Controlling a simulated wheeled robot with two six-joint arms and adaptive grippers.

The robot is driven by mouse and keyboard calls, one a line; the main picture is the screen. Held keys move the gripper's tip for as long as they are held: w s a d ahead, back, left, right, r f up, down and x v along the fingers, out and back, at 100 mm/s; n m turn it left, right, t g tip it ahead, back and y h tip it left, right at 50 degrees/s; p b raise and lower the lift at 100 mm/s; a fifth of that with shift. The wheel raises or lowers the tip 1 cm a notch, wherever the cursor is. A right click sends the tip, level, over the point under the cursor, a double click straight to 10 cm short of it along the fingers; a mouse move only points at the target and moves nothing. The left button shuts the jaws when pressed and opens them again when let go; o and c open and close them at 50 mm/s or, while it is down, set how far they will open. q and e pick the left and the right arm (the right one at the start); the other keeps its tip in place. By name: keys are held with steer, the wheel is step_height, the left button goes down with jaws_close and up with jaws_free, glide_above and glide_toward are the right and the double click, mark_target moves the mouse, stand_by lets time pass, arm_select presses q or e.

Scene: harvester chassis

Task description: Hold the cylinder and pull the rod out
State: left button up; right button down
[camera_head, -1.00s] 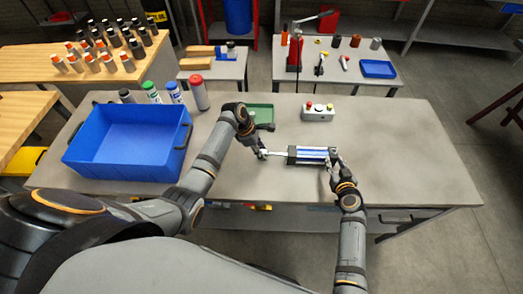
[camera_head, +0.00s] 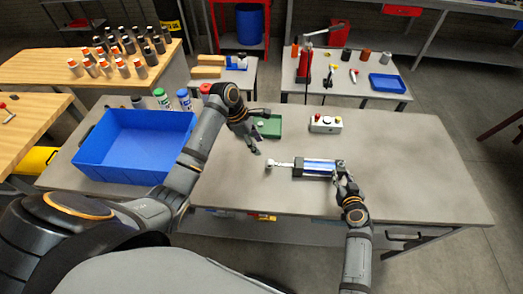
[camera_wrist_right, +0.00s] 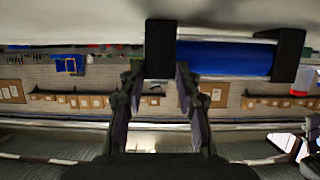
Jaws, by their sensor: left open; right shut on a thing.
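The cylinder (camera_head: 319,168) has a blue-silver barrel between black end blocks and lies across the grey table. In the right wrist view its blue barrel (camera_wrist_right: 223,58) spans the upper right. The silver rod (camera_head: 281,164) sticks out of its left end, with an eye at the tip. My right gripper (camera_head: 341,168) is shut on the cylinder's right end block. In the right wrist view its fingers (camera_wrist_right: 158,78) stand either side of a black block. My left gripper (camera_head: 260,131) is open and empty, above and left of the rod, apart from it.
A blue bin (camera_head: 135,147) stands on the left of the table. A green tray (camera_head: 269,127) lies behind my left gripper. A white button box (camera_head: 326,124) stands behind the cylinder. Several bottles stand behind the bin. The table's right side is clear.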

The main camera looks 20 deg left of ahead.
steer(key=c, duration=0.9)
jaws_free()
steer(key=shift+o, duration=0.2)
steer(key=shift+s, duration=0.1)
